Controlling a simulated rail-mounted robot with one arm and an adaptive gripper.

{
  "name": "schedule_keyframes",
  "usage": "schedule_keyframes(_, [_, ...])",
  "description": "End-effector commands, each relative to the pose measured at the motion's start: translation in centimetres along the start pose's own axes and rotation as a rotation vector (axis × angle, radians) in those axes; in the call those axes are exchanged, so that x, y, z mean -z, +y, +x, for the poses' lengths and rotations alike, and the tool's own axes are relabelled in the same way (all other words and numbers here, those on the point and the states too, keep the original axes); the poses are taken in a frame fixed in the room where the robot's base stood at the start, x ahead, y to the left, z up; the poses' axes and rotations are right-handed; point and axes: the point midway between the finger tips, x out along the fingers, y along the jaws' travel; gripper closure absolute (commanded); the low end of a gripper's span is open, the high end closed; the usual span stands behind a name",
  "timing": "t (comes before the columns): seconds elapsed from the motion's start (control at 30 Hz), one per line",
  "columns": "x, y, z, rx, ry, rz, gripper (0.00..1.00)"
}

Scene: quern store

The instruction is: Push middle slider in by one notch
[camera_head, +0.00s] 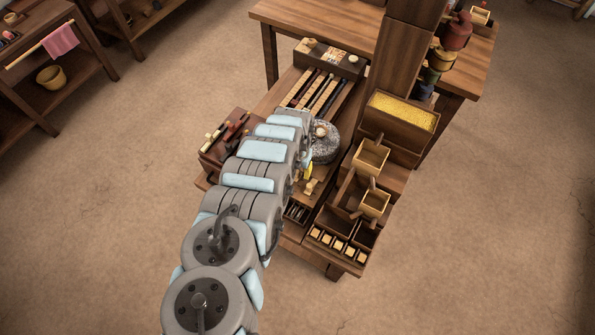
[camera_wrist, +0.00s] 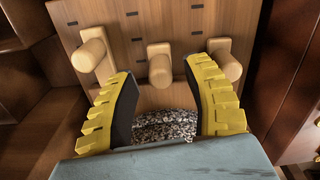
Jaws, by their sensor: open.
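The middle slider (camera_wrist: 160,68) is a pale wooden peg on a small plate. It shows in the wrist view between a left slider (camera_wrist: 92,54) and a right slider (camera_wrist: 225,62). Dark notch marks line the brown board (camera_wrist: 160,20) above them. My gripper (camera_wrist: 160,90) is open, with yellow ridged fingers and black pads. Its fingertips lie on either side of the middle peg, with nothing held; whether they touch it I cannot tell. In the head view my arm hides most of the sliders; a yellow finger (camera_head: 308,172) and one pale peg (camera_head: 310,187) show.
A speckled grey quern stone (camera_head: 325,146) sits close to my gripper; it also shows between my fingers in the wrist view (camera_wrist: 165,126). Wooden boxes (camera_head: 371,156) and a post (camera_head: 400,65) stand to the right. The floor (camera_head: 90,240) at left is clear.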

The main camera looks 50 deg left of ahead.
Motion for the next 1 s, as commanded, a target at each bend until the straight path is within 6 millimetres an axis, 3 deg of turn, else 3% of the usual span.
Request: schedule_keyframes(1.0, [0.0,-0.1,-8.4,0.003,0.002,-0.001,0.5])
